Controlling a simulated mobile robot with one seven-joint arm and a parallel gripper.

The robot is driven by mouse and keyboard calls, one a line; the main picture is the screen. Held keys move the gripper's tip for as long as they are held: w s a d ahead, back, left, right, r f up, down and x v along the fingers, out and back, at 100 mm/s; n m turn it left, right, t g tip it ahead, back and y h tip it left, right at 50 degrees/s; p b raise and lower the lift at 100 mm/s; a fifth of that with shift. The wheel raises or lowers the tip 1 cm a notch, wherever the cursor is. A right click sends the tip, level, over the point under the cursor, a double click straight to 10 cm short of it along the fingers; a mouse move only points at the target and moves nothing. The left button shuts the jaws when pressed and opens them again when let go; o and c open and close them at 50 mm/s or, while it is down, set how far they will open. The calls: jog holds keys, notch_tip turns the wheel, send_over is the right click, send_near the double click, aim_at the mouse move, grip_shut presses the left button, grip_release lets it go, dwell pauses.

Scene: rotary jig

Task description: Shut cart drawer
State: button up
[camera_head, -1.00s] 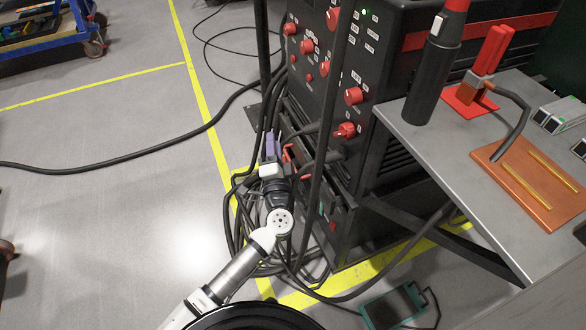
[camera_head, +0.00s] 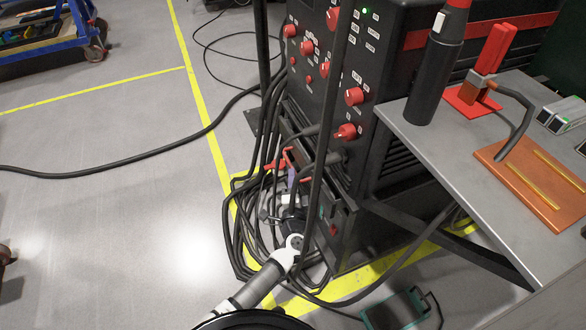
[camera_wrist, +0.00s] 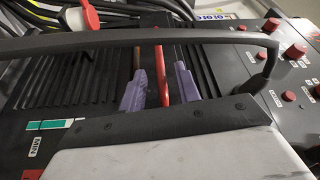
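The black cart (camera_head: 335,150) with red knobs stands in the middle of the head view. Its lower front is partly hidden by cables and my arm, and I cannot make out a drawer edge or how far a drawer stands out. My gripper (camera_head: 291,178) is low at the cart's front, among the cables. In the wrist view my gripper (camera_wrist: 160,90) has two purple fingers apart. A thin red bar (camera_wrist: 159,70) lies between them, seemingly with narrow gaps on both sides; I cannot tell whether they touch it.
A black curved bar (camera_wrist: 140,39) crosses the wrist view above the fingers. Black cables (camera_head: 240,215) loop around the cart's foot beside my arm. A grey table (camera_head: 440,165) stands at the right, a green-framed case (camera_head: 395,310) below it.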

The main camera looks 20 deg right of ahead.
jog(key=shift+x, duration=2.25)
grip_shut()
